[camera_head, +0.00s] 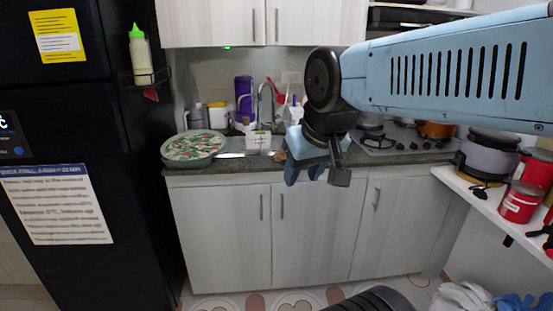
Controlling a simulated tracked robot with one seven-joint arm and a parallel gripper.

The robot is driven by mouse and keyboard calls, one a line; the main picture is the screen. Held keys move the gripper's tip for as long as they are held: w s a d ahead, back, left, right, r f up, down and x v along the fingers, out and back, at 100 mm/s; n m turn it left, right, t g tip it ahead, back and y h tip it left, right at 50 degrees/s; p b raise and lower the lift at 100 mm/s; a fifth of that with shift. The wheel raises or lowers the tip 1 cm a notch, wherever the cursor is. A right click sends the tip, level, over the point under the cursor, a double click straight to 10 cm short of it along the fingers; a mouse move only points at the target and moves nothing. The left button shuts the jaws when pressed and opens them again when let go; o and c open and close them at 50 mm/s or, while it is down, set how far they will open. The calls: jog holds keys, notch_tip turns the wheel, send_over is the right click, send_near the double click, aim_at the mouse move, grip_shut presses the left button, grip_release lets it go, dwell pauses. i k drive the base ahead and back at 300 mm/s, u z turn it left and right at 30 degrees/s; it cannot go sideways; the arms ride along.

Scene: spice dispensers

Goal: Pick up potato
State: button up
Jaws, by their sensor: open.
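A small brown lump (280,156) lies on the dark counter near its front edge, just left of my gripper in the picture. It looks like a potato, but it is too small to be sure. My gripper (314,177) hangs pointing down in front of the counter, its fingers apart with nothing seen between them. The fingers appear slightly right of and lower than the brown lump, and I cannot tell the depth gap. My wrist hides part of the counter behind it.
A patterned round tray (192,146) stands left on the counter (238,163), near a white container (258,139) and the sink tap (262,100). The stove (385,143) is right. A shelf (490,205) holds pots and red cans (519,202). A black fridge (75,130) stands left.

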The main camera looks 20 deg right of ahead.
aim_at(279, 157)
jog(key=u, duration=0.05)
jog(key=i, duration=1)
jog(key=z, duration=0.05)
